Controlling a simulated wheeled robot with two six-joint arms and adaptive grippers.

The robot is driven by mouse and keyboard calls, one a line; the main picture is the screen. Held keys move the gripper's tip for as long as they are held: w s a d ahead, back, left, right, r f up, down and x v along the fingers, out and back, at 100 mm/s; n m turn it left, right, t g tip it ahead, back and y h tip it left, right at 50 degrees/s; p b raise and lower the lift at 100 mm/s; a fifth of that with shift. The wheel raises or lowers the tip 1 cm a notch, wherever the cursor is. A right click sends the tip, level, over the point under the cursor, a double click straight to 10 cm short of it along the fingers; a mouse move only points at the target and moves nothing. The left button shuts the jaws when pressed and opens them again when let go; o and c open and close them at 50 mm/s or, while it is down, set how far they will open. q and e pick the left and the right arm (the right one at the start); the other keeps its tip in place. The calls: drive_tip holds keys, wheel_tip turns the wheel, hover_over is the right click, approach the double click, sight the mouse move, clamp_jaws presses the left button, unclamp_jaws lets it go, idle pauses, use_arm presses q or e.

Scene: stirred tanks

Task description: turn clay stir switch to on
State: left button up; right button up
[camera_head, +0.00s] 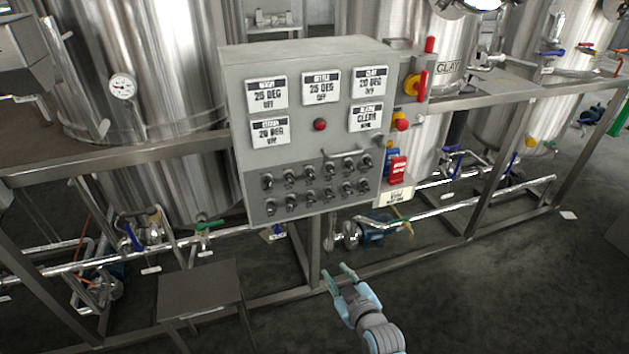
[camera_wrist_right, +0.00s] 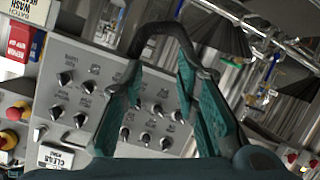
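A grey control box (camera_head: 305,120) carries two rows of black knob switches (camera_head: 315,186) on its lower dark panel. Their small labels are too small to read, so I cannot tell which one is the clay stir switch. A display marked CLAY (camera_head: 370,84) is at the box's upper right. My right gripper (camera_head: 339,277) is open and empty, below and in front of the box, apart from it. In the right wrist view its fingers (camera_wrist_right: 162,85) are spread, with the knobs (camera_wrist_right: 88,87) seen turned around behind them. My left gripper is out of view.
Steel tanks (camera_head: 150,70) stand behind metal rails. A red button (camera_head: 320,125) and a handle (camera_head: 343,153) are on the box. A red switch (camera_head: 397,170) is at its right side. A small grey table (camera_head: 200,285) stands at lower left. The floor at lower right is clear.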

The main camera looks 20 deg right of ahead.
sight(313, 177)
drive_tip(key=w+r+n+t, duration=0.1)
drive_tip(key=w+r+t, duration=0.1)
drive_tip(key=r, duration=0.7)
drive_tip(key=w+r+t, duration=0.2)
drive_tip(key=r, duration=0.7)
drive_tip(key=w, duration=0.4)
drive_tip(key=w+a+b, duration=0.1)
drive_tip(key=w, duration=0.4)
drive_tip(key=w+b, duration=0.1)
drive_tip(key=w, duration=0.3)
drive_tip(key=shift+w+a+f, duration=0.3)
drive_tip(key=shift+w, duration=0.1)
clamp_jaws()
